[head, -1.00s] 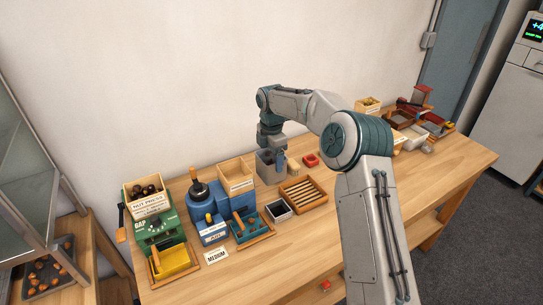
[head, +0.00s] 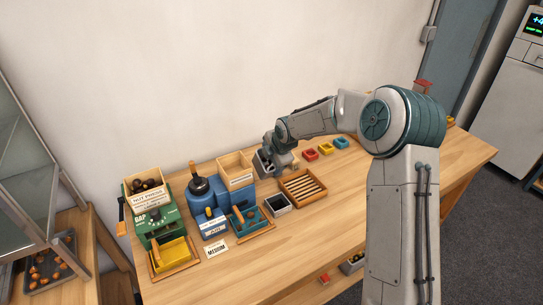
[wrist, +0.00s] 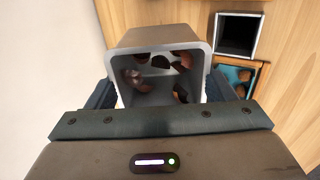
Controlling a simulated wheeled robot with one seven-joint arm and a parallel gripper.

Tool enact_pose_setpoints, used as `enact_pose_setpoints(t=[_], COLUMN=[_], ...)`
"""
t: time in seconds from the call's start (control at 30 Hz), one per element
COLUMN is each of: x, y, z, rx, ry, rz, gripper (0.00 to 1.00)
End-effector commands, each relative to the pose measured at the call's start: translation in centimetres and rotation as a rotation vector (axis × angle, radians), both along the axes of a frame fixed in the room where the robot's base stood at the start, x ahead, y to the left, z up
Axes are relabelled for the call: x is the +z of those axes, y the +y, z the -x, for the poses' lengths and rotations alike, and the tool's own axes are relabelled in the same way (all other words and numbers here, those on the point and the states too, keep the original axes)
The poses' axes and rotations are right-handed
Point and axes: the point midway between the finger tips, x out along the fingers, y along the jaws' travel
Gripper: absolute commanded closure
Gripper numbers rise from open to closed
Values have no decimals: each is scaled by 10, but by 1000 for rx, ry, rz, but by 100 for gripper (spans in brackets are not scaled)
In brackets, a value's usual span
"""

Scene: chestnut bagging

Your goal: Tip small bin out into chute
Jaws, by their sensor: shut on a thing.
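A grey open-topped bin (wrist: 160,95) fills the middle of the wrist view, with several brown chestnuts inside. My gripper is shut on it, one finger on each side; the fingertips are mostly hidden by the bin. In the head view, my gripper (head: 278,160) and the grey bin (head: 262,164) are near the wall, just right of the blue machine's wooden box (head: 236,170). The bin looks tilted there, but its base is hidden and I cannot tell whether it touches the table. I cannot tell which part is the chute.
A blue machine (head: 209,208) and a green press (head: 158,219) with a chestnut-filled hopper stand left. A dark-lined tray (head: 277,205) and slatted wooden tray (head: 303,188) lie in front. Red (head: 311,154), yellow (head: 326,148) and blue (head: 342,142) trays are right.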

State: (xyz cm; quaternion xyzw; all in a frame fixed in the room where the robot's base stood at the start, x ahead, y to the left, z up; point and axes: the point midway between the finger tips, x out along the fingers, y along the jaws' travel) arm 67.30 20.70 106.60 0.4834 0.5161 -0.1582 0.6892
Motion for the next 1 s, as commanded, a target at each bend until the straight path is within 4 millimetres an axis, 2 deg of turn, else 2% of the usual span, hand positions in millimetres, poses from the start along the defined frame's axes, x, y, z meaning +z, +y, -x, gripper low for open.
enact_pose_setpoints(t=[0.03, 0.63, 1.0], x=[-6, -17, -32], y=[-2, -7, -11], z=[1, 8, 15], rx=[-1, -3, -3], ry=[-28, -360, -572], rz=[-19, -241, -387], gripper=[68, 68, 68])
